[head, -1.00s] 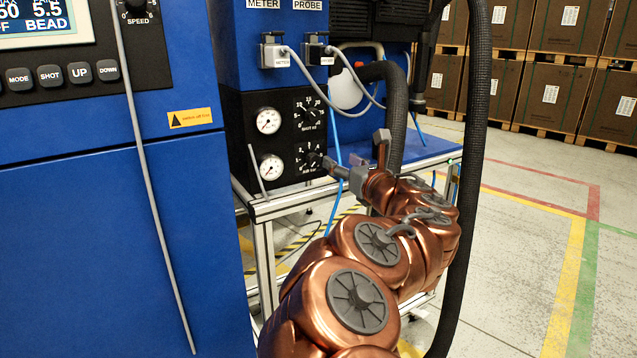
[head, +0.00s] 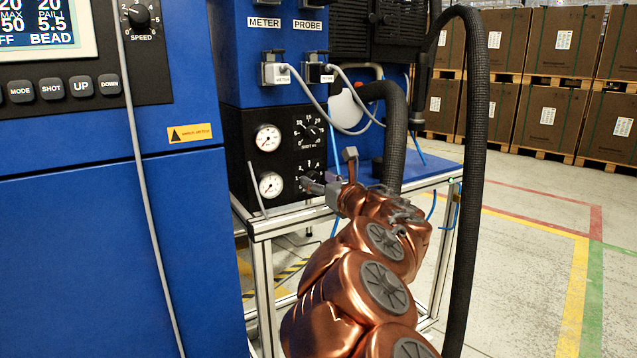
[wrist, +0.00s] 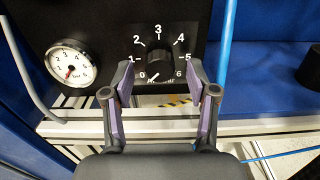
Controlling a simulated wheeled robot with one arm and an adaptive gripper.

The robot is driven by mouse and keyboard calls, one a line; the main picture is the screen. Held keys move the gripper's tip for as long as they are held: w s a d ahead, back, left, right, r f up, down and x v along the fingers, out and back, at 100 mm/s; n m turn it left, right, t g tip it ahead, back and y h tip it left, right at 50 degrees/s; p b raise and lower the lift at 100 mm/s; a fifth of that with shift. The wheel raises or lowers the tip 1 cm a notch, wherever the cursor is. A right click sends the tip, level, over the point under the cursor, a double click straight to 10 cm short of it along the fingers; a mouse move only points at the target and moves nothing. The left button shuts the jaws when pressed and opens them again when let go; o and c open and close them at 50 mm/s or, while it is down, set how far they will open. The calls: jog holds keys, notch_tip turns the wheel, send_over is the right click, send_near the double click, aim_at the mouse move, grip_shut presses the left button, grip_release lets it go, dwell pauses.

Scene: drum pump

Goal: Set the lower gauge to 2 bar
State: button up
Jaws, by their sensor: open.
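The lower gauge (head: 271,185) is a round white dial on the black panel; it also shows in the wrist view (wrist: 70,65). Its red needle sits near the low end of the scale. Right of it is the black lower knob (wrist: 158,61), on a 0 to 6 scale, with its white mark towards 0. My gripper (wrist: 161,84) is open and empty, one finger to each side of the knob in the wrist view. I cannot tell whether the fingers touch it. In the head view my gripper (head: 316,187) partly covers the lower knob's scale.
The upper gauge (head: 268,138) and upper knob (head: 312,132) sit just above. A blue hose (wrist: 227,35) hangs right of the knob. A metal frame rail (wrist: 265,126) runs below the panel. A thick black hose (head: 470,180) hangs right of my arm.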

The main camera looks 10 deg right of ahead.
jog(key=shift+w+a, duration=0.2)
jog(key=shift+w, duration=0.2)
jog(key=shift+c, duration=0.2)
grip_shut()
